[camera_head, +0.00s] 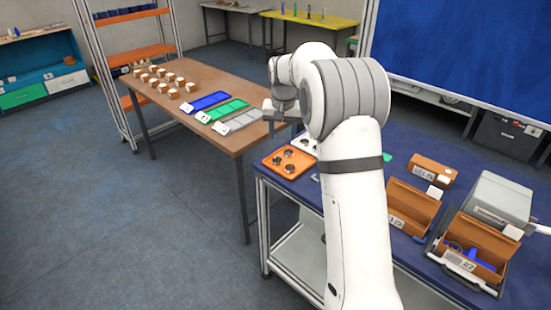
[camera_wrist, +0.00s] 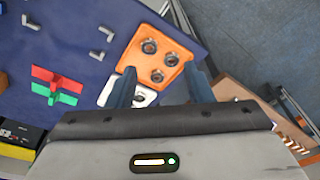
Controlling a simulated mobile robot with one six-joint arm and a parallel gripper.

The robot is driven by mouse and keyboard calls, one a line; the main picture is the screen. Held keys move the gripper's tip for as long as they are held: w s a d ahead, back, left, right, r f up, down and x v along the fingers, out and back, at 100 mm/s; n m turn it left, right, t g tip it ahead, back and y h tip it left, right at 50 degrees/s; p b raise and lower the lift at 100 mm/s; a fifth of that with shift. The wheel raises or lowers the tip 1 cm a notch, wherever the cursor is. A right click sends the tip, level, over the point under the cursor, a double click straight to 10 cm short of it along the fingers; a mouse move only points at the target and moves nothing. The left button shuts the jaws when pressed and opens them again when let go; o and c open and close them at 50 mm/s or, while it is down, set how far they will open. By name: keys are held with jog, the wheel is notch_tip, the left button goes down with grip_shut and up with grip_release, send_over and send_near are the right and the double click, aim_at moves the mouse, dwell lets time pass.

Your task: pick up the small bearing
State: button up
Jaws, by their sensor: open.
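An orange tray (camera_wrist: 138,60) on the blue table holds 3 round metal bearings. In the wrist view they are the upper-left bearing (camera_wrist: 150,47), the lower bearing (camera_wrist: 157,76) and the right bearing (camera_wrist: 171,59). The right one looks the smallest, though the sizes are close. The tray also shows in the head view (camera_head: 270,163), at the table's near left corner. My gripper (camera_wrist: 161,68) is open and empty above the tray, its fingers on either side of the bearings in the picture. It does not appear to touch them. In the head view my gripper (camera_head: 284,112) is small and partly hidden.
A white tray (camera_wrist: 146,96) lies beside the orange one, partly behind my fingers. Red and green parts (camera_wrist: 58,86) and grey brackets lie on the blue table. Brown boxes (camera_head: 411,203) and a grey device (camera_head: 497,200) stand right. A wooden table (camera_head: 215,135) stands left.

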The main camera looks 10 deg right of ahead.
jog(key=m, duration=0.1)
send_near(277, 159)
jog(key=shift+f+p, duration=0.2)
jog(key=shift+p, duration=0.2)
jog(key=shift+w+d+f+p, duration=0.15)
jog(key=shift+f+p, duration=0.3)
jog(key=shift+f, duration=0.85)
jog(key=shift+w+a+f+p, duration=0.1)
jog(key=shift+w+f+p, duration=0.25)
jog(key=shift+f, duration=0.95)
jog(key=shift+w+d+f+p, duration=0.1)
jog(key=shift+f+p, duration=0.4)
jog(key=shift+f, duration=0.8)
jog(key=c, duration=0.8)
jog(key=shift+r, duration=0.1)
